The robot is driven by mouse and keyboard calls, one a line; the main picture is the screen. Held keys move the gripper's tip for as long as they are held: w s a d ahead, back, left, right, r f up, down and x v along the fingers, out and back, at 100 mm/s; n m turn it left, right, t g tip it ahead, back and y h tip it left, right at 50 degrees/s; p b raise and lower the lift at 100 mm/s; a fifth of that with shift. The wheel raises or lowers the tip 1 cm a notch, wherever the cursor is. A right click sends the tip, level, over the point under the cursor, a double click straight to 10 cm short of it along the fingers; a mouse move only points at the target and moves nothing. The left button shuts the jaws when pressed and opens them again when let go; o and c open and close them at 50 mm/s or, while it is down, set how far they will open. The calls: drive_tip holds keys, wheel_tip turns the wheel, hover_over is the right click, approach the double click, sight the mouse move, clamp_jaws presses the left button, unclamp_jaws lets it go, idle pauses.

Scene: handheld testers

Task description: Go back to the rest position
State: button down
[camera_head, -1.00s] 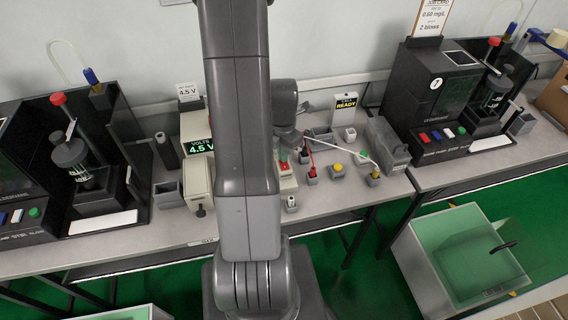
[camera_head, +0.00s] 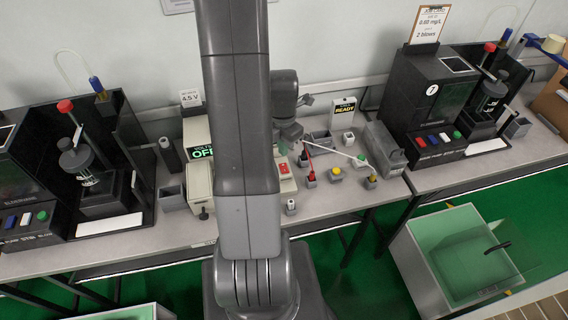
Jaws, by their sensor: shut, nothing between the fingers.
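My gripper (camera_head: 291,134) is in the middle of the head view, just right of my arm, low over the bench near the power supply and the red lead. Its fingertips are small and partly hidden; it looks shut and empty. My arm stands upright across the picture and hides part of the bench. The power supply (camera_head: 197,176) sits left of my arm with its display (camera_head: 203,152) reading "OFF", partly covered. A panel with a red switch (camera_head: 285,168) shows just right of my arm.
Red (camera_head: 311,163) and white (camera_head: 350,157) leads run to small terminal blocks. A "READY" sign (camera_head: 344,109) and a grey box (camera_head: 386,148) stand to the right. Black testers stand at left (camera_head: 95,180) and right (camera_head: 430,95). A green-lined bin (camera_head: 462,255) stands on the floor at right.

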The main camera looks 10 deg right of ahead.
drive_tip(key=shift+r+p, duration=0.45)
drive_tip(key=shift+r, duration=0.5)
